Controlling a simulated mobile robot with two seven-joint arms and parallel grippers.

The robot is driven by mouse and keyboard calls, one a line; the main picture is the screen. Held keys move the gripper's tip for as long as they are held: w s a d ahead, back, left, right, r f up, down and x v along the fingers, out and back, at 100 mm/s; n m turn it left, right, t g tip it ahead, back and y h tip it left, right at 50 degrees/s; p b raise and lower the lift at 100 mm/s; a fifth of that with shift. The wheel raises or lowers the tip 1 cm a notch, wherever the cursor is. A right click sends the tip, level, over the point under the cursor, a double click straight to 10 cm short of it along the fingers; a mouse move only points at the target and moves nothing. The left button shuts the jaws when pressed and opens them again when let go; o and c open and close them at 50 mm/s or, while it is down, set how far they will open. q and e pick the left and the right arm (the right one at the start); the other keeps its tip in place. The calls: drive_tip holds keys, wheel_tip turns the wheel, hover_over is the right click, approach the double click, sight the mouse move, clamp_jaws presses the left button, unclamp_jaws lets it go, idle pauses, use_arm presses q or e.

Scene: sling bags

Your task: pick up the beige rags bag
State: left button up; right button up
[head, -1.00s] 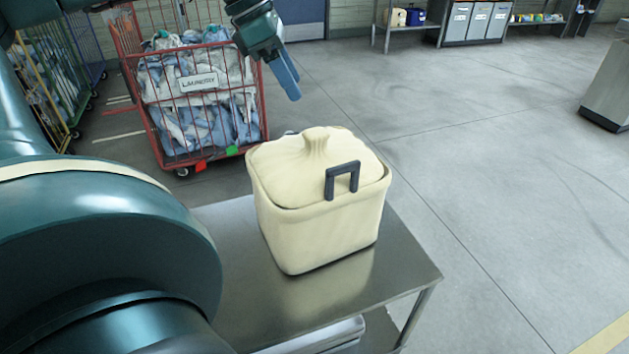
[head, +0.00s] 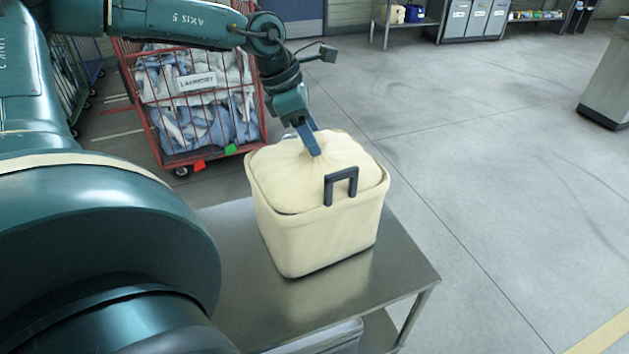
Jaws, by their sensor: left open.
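The beige rags bag (head: 318,232) stands upright on a steel table (head: 400,268). It is a boxy, cream-coloured bag with a gathered, bulging top and a dark handle (head: 341,186) on its near side. My left gripper (head: 314,150) reaches down from the upper left to the gathered knot at the top of the bag. It is open, with its blue finger in front of the knot and the other finger hidden. Whether it touches the cloth I cannot tell. My right gripper is not in view.
A red wire laundry cart (head: 205,100) full of blue and white cloth stands behind the table at the left. Grey bins (head: 478,20) and a shelf (head: 408,22) stand far back. A grey pedestal (head: 607,85) is at the right edge. The floor to the right is clear.

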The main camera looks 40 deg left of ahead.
use_arm(q)
drive_tip(key=shift+x, duration=1.1)
drive_tip(key=shift+c, duration=0.2)
clamp_jaws()
